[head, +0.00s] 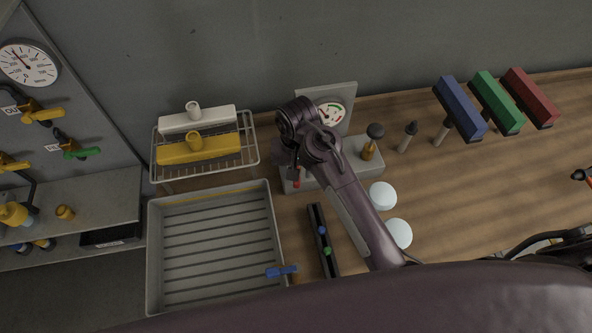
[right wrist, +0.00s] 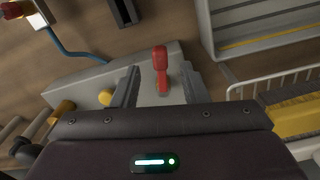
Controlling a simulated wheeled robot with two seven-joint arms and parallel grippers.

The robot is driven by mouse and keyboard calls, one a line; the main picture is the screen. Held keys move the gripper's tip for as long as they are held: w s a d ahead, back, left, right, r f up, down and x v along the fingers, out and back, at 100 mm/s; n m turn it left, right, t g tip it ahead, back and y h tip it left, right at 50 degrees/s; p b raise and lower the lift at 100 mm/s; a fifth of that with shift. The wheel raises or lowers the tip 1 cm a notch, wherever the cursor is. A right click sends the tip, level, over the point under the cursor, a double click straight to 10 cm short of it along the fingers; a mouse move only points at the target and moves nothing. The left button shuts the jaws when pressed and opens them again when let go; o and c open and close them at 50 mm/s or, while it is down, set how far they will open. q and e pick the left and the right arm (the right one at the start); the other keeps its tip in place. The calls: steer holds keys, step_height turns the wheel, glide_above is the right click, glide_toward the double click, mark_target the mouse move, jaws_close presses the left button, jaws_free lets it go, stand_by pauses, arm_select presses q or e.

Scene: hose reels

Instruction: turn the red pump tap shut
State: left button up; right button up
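The red pump tap (right wrist: 160,62) stands on the grey pump block (right wrist: 85,78) in the right wrist view, with its red handle running up the picture. My right gripper (right wrist: 159,70) is open, with one finger on each side of the tap and a gap showing on both sides. In the head view a bit of the red tap (head: 296,183) shows beside my right arm, at the left end of the pump block (head: 368,163). The arm hides most of that end, and the fingertips cannot be made out there. My left gripper is not in view.
A gauge panel (head: 345,96) stands behind the pump block. A wire rack (head: 165,178) with white and yellow blocks and a grey tray (head: 154,250) lie to the left. Blue, green and red blocks (head: 497,100) stand at the right. Bare wooden bench (head: 480,190) lies right of the pump.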

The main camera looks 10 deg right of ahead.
step_height(320, 180, down, 4)
steer(key=shift+w+r+p, duration=0.1)
steer(key=shift+w+p, duration=0.05)
steer(key=shift+p, duration=0.2)
steer(key=shift+c, duration=1)
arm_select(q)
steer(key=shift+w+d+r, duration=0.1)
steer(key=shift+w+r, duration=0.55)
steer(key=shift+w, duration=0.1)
arm_select(e)
jaws_close()
